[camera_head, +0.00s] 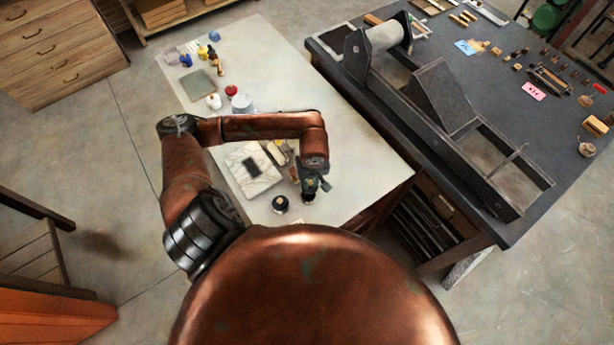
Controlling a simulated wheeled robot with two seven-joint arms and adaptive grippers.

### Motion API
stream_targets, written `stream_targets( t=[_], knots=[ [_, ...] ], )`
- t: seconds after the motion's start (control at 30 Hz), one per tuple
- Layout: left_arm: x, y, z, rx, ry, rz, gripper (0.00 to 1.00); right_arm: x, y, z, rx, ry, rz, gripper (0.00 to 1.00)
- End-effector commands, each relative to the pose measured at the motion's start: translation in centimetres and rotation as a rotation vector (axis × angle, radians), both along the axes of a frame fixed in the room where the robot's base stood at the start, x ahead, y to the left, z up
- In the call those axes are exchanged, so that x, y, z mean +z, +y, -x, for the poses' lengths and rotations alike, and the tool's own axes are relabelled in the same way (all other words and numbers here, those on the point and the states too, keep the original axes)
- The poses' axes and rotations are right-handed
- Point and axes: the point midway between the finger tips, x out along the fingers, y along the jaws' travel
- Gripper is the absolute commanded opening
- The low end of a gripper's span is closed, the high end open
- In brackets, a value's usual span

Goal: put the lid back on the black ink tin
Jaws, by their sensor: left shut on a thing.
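A small black round tin (280,204) stands near the front of the pale table; its top shows a lighter patch. My left gripper (310,189) points down just right of the tin, apart from it. It is shut on a small dark round thing, seemingly the lid (309,198), mostly hidden under the fingers. I cannot tell whether the lid touches the table. My right gripper is not in view.
The pale table (350,190) is clear to the right of the gripper. A pale slab with a dark square (243,171) lies behind the tin. Small bottles (215,62), a red item (231,90) and a white pot (242,104) stand farther back. A press (440,100) occupies the dark bench at right.

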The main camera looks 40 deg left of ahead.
Motion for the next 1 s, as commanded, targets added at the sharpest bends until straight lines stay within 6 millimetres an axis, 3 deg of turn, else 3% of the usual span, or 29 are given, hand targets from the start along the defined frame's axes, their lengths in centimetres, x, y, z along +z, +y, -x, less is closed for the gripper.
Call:
stream_targets(
  t=[0.13, 0.47, 0.77, 1.0],
  knots=[
    [0.0, 0.4, 0.4, 0.035, 0.001, -0.003, 0.01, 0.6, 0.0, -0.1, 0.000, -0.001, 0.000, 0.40],
    [-1.6, 0.4, 0.4, 0.037, 0.002, -0.002, 0.01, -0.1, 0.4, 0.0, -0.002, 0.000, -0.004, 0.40],
    [-4.4, 0.4, 0.4, 0.036, 0.002, -0.003, 0.01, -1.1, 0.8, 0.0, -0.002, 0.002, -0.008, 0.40],
    [-6.3, 0.5, 0.3, 0.035, 0.001, -0.004, 0.01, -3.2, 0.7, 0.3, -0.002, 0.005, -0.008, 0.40]
  ],
)
